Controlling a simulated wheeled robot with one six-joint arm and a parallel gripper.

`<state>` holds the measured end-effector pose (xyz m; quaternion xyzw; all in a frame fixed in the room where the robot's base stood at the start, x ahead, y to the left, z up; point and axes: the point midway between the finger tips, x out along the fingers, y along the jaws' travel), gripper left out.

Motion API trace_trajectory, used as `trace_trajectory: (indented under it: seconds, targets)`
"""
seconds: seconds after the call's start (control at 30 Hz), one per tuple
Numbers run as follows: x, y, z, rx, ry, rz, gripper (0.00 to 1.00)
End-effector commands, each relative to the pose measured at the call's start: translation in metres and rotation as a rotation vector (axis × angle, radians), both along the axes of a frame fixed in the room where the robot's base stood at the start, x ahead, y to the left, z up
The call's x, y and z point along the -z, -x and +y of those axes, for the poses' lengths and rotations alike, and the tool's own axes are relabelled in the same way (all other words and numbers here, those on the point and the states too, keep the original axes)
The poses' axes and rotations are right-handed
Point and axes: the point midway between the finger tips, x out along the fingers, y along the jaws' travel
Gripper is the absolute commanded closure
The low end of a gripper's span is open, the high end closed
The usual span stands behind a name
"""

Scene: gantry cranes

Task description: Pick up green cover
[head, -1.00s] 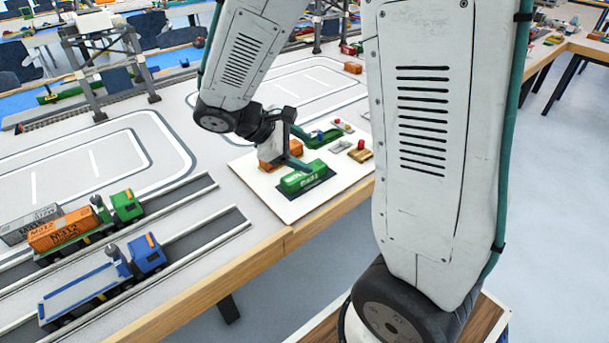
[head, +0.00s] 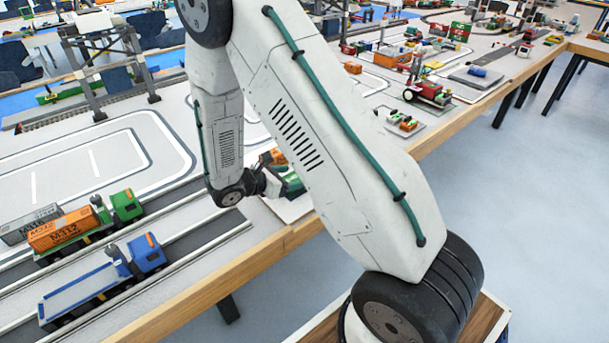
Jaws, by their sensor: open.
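The green cover (head: 293,187) shows only as a small green patch on the white board (head: 291,210) near the table's front edge. My forearm hides most of it. My gripper (head: 273,184) is just left of the green patch, low over the board. It is open, but its fingertips are largely hidden behind my arm. I cannot tell whether it touches the cover. An orange block (head: 272,157) shows partly behind the gripper.
A blue flatbed truck (head: 105,278) and an orange M312 container (head: 62,232) on a green truck stand at left. A gantry crane (head: 105,55) rises at back left. A red vehicle (head: 430,92) and several small blocks (head: 403,122) stand on the table at right.

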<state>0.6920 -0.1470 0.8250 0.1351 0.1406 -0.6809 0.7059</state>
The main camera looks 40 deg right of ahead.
Motion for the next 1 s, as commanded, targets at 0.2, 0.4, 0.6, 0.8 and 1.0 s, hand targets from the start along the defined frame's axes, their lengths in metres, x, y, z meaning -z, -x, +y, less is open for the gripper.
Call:
trace_trajectory:
  seconds: [0.2,0.4,0.6,0.8,1.0]
  targets:
    - [0.012,0.0,-0.027,0.003,0.001,0.0,0.34]
    - [0.014,-0.001,-0.03,0.003,0.0,-0.001,0.34]
    - [0.013,-0.001,-0.03,0.003,0.0,-0.001,0.64]
    - [0.013,-0.001,-0.03,0.003,0.0,-0.001,0.82]
    - [0.013,-0.001,-0.03,0.002,0.0,-0.001,0.82]
